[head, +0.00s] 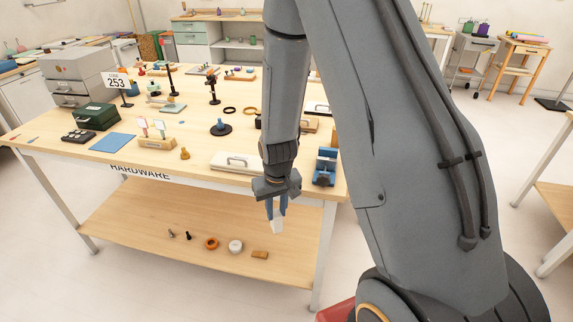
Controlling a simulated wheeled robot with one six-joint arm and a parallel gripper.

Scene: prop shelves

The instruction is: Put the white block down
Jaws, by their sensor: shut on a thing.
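My gripper (276,208) points down in front of the right part of the hardware table, in the head view. In the picture the block is below the tabletop's front edge, over the right part of the lower shelf (160,228). It shows no contact with any surface. How far it is from the table cannot be told from this view. The fingers hide the block's upper part.
The tabletop (60,147) is crowded with a green box (97,116), a blue mat (112,142), a white handled board (236,161) and a blue device (325,166). An orange ring (211,243), a white roll (235,246) and a tan block (260,254) lie on the lower shelf. Its left part is bare.

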